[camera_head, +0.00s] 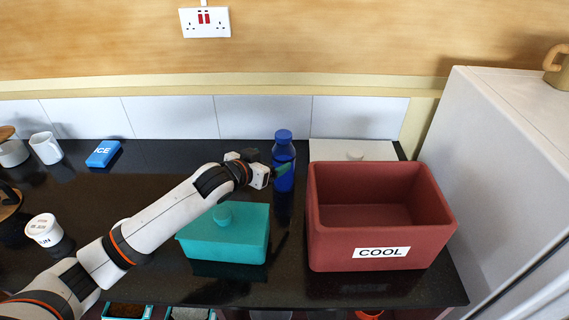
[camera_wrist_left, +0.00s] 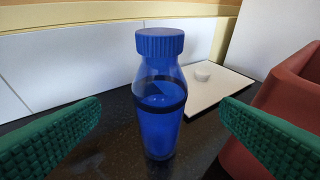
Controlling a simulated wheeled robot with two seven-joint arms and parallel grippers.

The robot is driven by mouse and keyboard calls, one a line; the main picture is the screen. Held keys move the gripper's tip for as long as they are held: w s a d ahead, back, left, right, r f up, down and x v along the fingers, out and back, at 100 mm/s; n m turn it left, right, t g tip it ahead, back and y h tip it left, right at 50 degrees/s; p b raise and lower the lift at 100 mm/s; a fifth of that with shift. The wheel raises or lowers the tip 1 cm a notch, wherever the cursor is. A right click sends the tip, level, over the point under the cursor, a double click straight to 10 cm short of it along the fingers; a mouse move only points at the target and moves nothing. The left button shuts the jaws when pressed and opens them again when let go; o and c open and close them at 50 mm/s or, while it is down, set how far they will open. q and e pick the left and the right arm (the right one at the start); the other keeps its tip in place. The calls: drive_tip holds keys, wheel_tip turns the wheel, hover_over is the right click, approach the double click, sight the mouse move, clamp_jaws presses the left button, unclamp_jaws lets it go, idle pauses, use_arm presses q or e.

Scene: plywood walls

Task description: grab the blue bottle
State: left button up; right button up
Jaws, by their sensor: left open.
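The blue bottle (camera_head: 284,152) stands upright on the black counter, behind the teal box and left of the red bin. My left gripper (camera_head: 272,172) reaches it from the left in the head view, and one fingertip overlaps the bottle there. In the left wrist view the bottle (camera_wrist_left: 160,95) stands centred between the two green fingers (camera_wrist_left: 160,122), which are spread wide with visible gaps on both sides. The gripper is open and holds nothing. My right gripper is not in view.
A red bin (camera_head: 330,244) labelled COOL stands right of the bottle. A teal lidded box (camera_head: 225,246) sits below my left forearm. A white board (camera_head: 335,150) lies behind the bin. A blue ICE pack (camera_head: 103,154), mug (camera_head: 46,148) and white tub (camera_head: 43,230) are left.

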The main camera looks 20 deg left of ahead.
sight(277, 156)
use_arm(q)
drive_tip(key=x, duration=0.2)
drive_tip(key=shift+w+d, duration=0.1)
drive_tip(key=shift+w, duration=0.15)
drive_tip(key=shift+w+d+f, duration=0.1)
drive_tip(key=shift+w+f, duration=0.1)
drive_tip(key=shift+w, duration=0.1)
drive_tip(key=shift+w+d+f+p, duration=0.1)
drive_tip(key=shift+w+p, duration=0.45)
drive_tip(key=shift+p, duration=0.05)
drive_tip(key=p+x, duration=0.1)
drive_tip(key=x, duration=0.2)
drive_tip(key=shift+w+f, duration=0.1)
drive_tip(key=shift+f, duration=0.05)
drive_tip(key=shift+w+d+f, duration=0.15)
drive_tip(key=shift+w+f, duration=0.05)
drive_tip(key=shift+w, duration=0.1)
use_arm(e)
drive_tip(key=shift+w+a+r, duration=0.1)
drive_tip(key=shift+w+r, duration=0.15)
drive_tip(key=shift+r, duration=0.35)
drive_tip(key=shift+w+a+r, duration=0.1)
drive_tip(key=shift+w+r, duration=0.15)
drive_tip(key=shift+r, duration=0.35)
use_arm(q)
drive_tip(key=shift+s, duration=0.1)
drive_tip(key=shift+r, duration=0.1)
drive_tip(key=c, duration=1.3)
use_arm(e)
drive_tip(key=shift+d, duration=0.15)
